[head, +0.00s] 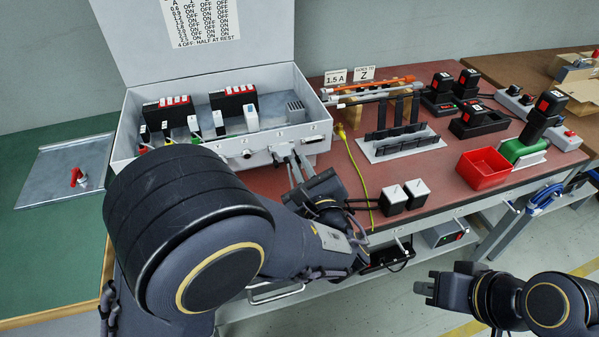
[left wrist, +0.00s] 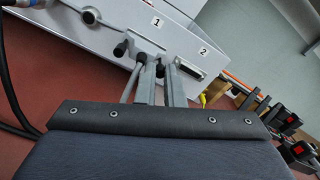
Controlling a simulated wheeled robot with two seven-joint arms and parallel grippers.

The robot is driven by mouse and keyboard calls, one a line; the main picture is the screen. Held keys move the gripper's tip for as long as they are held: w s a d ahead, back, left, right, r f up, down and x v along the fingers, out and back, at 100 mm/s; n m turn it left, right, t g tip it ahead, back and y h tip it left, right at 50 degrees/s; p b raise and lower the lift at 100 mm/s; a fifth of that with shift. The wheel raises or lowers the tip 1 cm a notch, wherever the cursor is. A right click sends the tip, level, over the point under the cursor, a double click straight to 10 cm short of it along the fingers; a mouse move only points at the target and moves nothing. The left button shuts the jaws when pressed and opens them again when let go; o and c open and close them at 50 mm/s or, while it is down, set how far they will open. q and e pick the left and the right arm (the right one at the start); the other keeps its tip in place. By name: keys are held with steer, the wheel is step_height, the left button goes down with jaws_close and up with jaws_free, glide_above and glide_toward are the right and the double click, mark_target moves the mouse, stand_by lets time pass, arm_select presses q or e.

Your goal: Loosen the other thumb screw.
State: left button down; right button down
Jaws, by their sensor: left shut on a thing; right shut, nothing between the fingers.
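The grey control box (head: 225,152) stands open on the table. Its front face carries a round socket by label 1 (left wrist: 157,22) and a slotted connector (left wrist: 188,68) by label 2. Small dark thumb screws sit beside this connector; one dark knob (left wrist: 121,48) shows left of my fingers. My left gripper (head: 289,160) is at the box's front right corner, its fingers (left wrist: 158,72) shut on a dark thumb screw beside the connector. The fingers partly hide that screw. My right gripper (head: 427,289) is shut and empty, low at the right, away from the table.
A yellow cable (head: 357,175) runs over the table. A grey rack (head: 400,146), a red bin (head: 483,169) and several black battery-like blocks (head: 478,122) lie further right. A grey panel (head: 67,172) lies at left.

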arm_select(q)
steer(key=n+b, duration=0.3)
steer(key=b, duration=0.1)
steer(key=n+b, duration=0.3)
steer(key=b, duration=0.2)
steer(key=n+b, duration=0.3)
steer(key=b, duration=0.2)
steer(key=shift+f, duration=0.35)
steer(key=shift+r+n, duration=0.15)
steer(key=shift+n, duration=0.15)
steer(key=shift+r, duration=0.15)
steer(key=c, duration=1.8)
jaws_free()
steer(key=shift+o, duration=0.2)
steer(key=shift+r, duration=0.1)
